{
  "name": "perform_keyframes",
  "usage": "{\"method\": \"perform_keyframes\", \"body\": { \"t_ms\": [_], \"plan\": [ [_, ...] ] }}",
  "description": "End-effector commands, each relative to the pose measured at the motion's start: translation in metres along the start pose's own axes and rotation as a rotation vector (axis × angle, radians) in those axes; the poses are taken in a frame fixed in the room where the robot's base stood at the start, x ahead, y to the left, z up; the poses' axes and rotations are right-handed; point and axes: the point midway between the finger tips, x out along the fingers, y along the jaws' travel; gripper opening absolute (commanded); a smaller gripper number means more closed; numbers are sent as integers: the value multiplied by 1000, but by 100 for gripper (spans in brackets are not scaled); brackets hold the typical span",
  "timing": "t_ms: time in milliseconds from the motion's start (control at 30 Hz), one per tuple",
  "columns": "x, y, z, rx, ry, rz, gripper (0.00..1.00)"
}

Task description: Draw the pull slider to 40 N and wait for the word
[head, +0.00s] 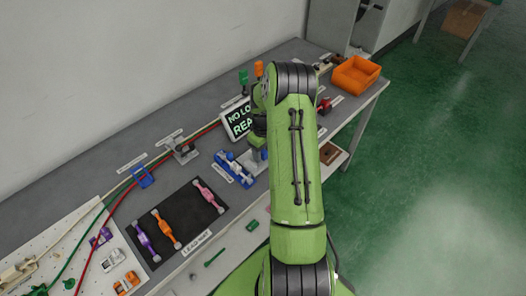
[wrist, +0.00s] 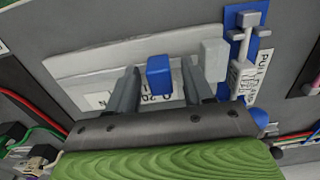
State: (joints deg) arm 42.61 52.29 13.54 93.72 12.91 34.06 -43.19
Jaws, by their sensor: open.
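In the wrist view a blue block-shaped knob (wrist: 160,76) stands on a pale plate (wrist: 90,68) with printed scale marks, partly hidden by my fingers. A grey block (wrist: 213,60) sits to its right. My gripper (wrist: 163,92) is open, with one finger on each side of the blue knob. Gaps show on both sides; whether either finger touches it I cannot tell. A label beginning "PULL" (wrist: 264,68) lies at the right. In the head view the blue fixture (head: 235,168) is on the bench below my arm, which hides part of it.
A display (head: 238,120) reading "NO LO… REA…" is partly hidden by my arm. A dark mat (head: 180,232) with several coloured links lies front left. An orange bin (head: 356,75) stands at the far right end. Red and green cables (head: 135,183) run along the bench.

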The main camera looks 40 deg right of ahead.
Motion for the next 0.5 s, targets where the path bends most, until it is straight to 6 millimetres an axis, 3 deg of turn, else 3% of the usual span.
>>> {"method": "perform_keyframes", "body": {
  "t_ms": [100,400,500],
  "plan": [
    [-1,0,0,0,0,0,51],
    [-1,0,0,0,0,0,8],
    [0,6,0,3,0,0,8]
  ]
}}
